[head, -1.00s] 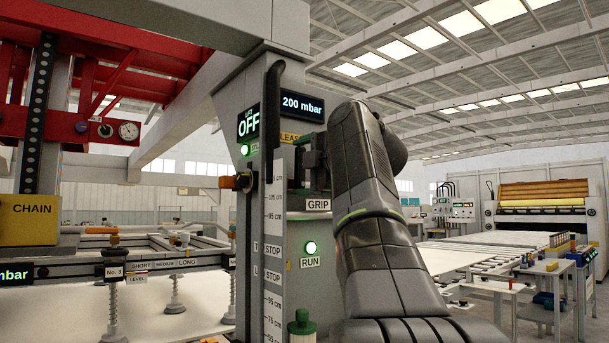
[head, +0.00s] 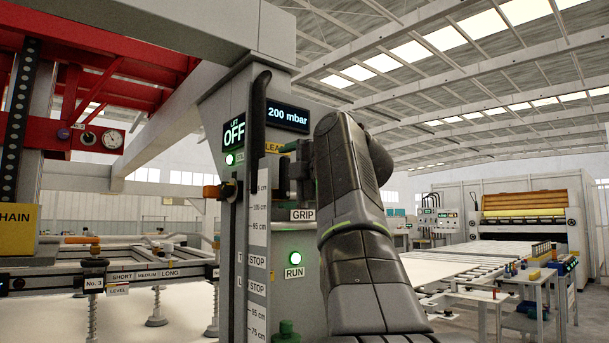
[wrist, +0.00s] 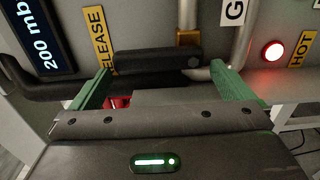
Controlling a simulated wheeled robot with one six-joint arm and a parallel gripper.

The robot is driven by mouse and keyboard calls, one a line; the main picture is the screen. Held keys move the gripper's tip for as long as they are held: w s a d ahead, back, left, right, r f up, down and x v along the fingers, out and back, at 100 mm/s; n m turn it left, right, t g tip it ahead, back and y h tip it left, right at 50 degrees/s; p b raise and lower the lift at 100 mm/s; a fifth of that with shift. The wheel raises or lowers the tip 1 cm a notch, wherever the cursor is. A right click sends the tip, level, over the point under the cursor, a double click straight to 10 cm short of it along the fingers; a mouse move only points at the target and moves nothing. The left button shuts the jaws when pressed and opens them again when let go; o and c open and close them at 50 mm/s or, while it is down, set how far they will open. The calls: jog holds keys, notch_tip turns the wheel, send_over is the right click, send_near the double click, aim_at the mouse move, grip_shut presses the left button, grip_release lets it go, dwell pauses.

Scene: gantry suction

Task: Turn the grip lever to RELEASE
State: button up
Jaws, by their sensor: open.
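The lift's control panel shows a yellow RELEASE label (wrist: 98,40), which peeks out beside my arm in the head view (head: 274,148). A white GRIP label (head: 303,215) sits lower on the column. A dark bar (wrist: 155,62), seemingly the grip lever, lies across the wrist view beside the RELEASE label, with a round pivot-like end at its right. My gripper (wrist: 168,88) is open, its green fingers apart on either side near the bar's two ends. I cannot tell whether they touch it. A small red part (wrist: 118,102) shows by the left finger. My arm hides much of the panel in the head view.
A display reads 200 mbar (head: 288,117); another reads OFF (head: 235,133). A black upright handle (head: 259,112) stands beside the panel. A pipe (wrist: 238,45) and a lit red lamp (wrist: 273,52) by a HOT label are near the right finger. A roller conveyor (head: 470,275) lies right.

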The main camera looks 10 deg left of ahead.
jog(key=v, duration=1.3)
dwell(0.4)
jog(key=x, duration=1.3)
jog(key=shift+w+a, duration=0.15)
jog(key=shift+a, duration=0.05)
